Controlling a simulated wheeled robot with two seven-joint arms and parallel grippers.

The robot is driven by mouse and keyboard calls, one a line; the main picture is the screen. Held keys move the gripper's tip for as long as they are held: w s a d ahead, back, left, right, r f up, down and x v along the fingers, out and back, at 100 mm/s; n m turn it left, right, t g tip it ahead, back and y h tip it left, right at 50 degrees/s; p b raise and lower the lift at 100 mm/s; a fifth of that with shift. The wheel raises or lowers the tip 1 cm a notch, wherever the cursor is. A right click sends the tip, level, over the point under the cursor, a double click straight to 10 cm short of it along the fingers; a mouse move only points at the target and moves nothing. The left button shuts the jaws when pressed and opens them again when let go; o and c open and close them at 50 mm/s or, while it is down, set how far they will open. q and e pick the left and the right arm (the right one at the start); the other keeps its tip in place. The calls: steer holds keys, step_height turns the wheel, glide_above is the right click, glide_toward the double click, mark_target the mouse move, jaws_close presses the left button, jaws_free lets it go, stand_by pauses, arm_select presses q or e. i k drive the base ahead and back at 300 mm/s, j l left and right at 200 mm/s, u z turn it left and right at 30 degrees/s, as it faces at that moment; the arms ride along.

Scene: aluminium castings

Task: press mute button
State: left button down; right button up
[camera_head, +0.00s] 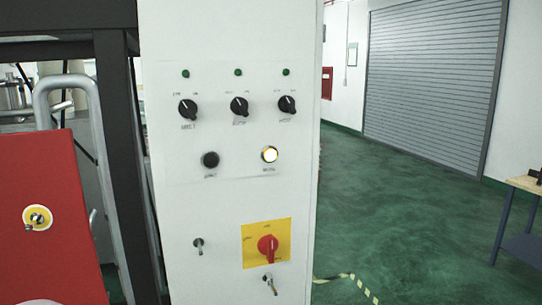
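A white control cabinet (224,215) stands upright in the middle of the head view. Its panel has a row of three black rotary knobs, the left knob (188,110), the middle knob (239,105) and the right knob (287,104), each under a small green lamp. The labels under the buttons are too small to read, so I cannot tell which one is mute. Neither of my grippers is in view.
A red rotary switch (267,245) on a yellow plate and two keyed locks, the left lock (198,243) and the lower lock (268,279), sit lower on the cabinet. A red panel (55,215) and dark frame stand left. Green floor (420,225) is open at right, before a table (525,185).

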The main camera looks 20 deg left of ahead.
mark_target(270, 154)
steer(key=i+l, duration=0.2)
steer(key=i, duration=0.15)
steer(key=i+l, duration=0.25)
steer(key=u, duration=1.65)
steer(key=i+l, duration=0.05)
